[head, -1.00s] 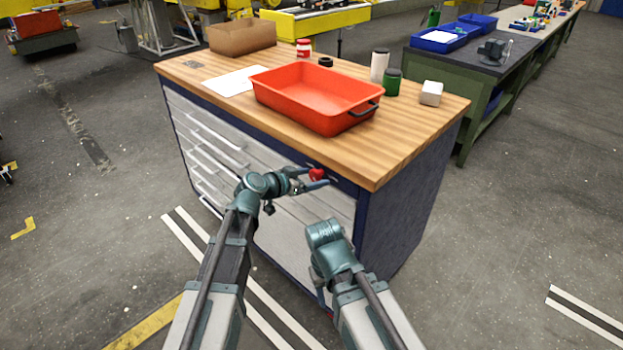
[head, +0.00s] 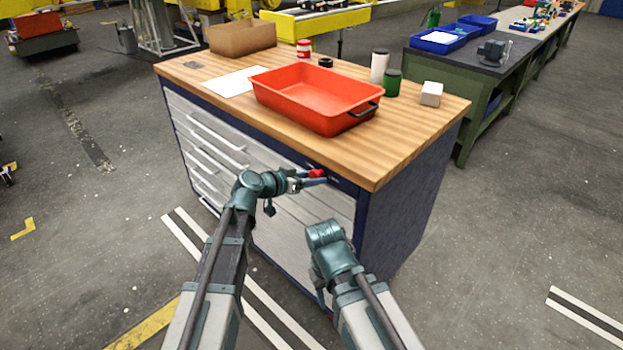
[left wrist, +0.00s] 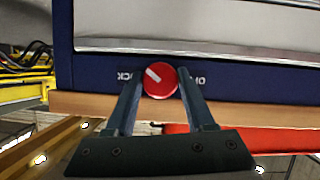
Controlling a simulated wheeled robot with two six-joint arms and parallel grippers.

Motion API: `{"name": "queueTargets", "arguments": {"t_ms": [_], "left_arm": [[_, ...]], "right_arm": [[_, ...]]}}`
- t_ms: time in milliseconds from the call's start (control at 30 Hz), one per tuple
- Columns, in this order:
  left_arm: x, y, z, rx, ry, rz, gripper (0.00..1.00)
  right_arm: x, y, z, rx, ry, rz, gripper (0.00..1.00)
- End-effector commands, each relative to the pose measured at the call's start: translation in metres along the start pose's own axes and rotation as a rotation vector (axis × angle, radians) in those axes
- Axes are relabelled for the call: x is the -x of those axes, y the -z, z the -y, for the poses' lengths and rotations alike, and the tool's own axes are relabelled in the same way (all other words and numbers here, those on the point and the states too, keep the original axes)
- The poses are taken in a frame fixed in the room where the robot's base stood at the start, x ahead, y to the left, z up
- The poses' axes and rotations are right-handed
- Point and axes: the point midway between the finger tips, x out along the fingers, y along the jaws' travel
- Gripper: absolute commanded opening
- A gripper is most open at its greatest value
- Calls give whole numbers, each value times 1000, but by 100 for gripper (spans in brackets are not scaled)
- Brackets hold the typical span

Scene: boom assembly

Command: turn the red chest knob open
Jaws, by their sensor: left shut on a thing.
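The red knob (head: 317,173) is on the dark blue upper frame of the chest (head: 425,195), near its right front corner. In the left wrist view, the round red knob (left wrist: 160,80) has a white mark slanting to the upper left, with upside-down lettering on both sides. My left gripper (head: 313,178) is shut on the knob, one finger on each side; both fingers also show in the left wrist view (left wrist: 160,84). My right arm is folded low in front of the drawers. Its fingers are hidden.
A red tray (head: 290,115) stands on the wooden top above the knob. Drawer handles (head: 217,130) jut out at left.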

Motion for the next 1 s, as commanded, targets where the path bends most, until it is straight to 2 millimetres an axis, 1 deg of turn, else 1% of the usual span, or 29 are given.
{"name": "queueTargets", "arguments": {"t_ms": [467, 1000], "left_arm": [[-2, -3, 4, 406, -168, 3, 0], [-2, -6, 4, 878, -364, 5, 0]], "right_arm": [[-17, 1, 2, 0, 0, 0, 50], [-51, 3, 5, 1, 0, 0, 50]]}}
